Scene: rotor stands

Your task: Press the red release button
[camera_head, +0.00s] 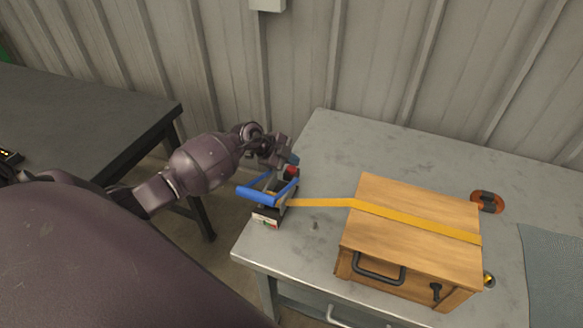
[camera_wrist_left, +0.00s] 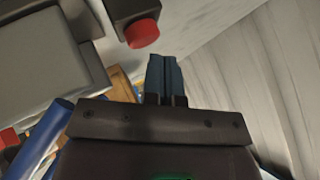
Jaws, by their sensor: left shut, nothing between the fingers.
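The red button (camera_head: 291,172) sits on the dark ratchet device (camera_head: 266,211) with the blue handle (camera_head: 260,195), at the left edge of the grey table. My left gripper (camera_head: 293,159) is shut and empty, just behind the button in the head view. In the left wrist view a red button (camera_wrist_left: 142,34) on a dark housing is just beyond and left of my shut blue-grey fingertips (camera_wrist_left: 163,62). A gap shows between them, so they look apart. My right gripper is not in view.
A yellow strap (camera_head: 325,202) runs from the device over a wooden box (camera_head: 415,215) with a black handle (camera_head: 379,269). An orange-and-black round object (camera_head: 487,202) lies behind the box. A corrugated wall stands behind the table (camera_head: 345,145). A dark table (camera_head: 85,115) is at left.

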